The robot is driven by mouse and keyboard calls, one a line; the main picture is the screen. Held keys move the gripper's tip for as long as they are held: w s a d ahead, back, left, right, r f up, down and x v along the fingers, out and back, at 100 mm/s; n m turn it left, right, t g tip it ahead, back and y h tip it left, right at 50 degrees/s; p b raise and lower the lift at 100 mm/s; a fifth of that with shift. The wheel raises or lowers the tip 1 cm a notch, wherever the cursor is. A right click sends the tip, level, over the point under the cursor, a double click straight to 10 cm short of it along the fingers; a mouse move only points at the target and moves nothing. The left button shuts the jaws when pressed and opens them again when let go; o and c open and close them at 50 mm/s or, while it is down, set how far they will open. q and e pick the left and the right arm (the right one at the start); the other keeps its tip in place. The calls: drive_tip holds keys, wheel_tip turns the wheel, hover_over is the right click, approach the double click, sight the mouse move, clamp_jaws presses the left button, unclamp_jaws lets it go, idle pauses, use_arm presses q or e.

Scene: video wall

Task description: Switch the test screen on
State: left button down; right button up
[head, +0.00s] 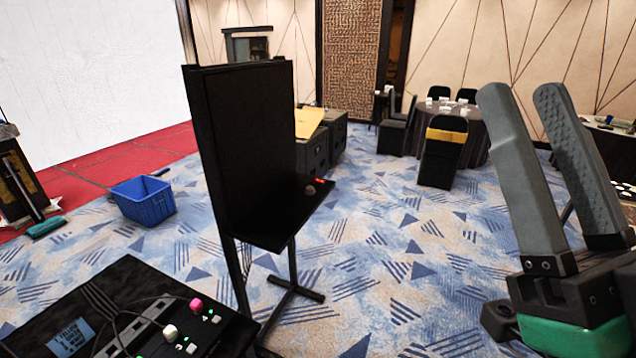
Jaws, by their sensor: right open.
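A black screen panel (245,150) stands upright on a dark stand in the middle of the head view. Its face is dark. A small black shelf (290,225) sticks out at its lower right. On the shelf are a small red light or button (319,181) and a rounded grey-brown knob (310,190); they are too small to tell more. My right gripper (523,92) is at the right, close to the camera, with its two grey fingers pointing up and apart. It is open and empty, well to the right of the shelf. My left gripper is not in view.
A black console (130,320) with a pink knob (196,305), a white knob (170,333) and cables is at lower left. A blue crate (143,202) sits on the carpet behind. Dark cases (318,145) stand behind the screen. The carpet between shelf and right gripper is clear.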

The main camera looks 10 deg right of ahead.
drive_tip(key=shift+c, duration=0.2)
clamp_jaws()
idle(1.6)
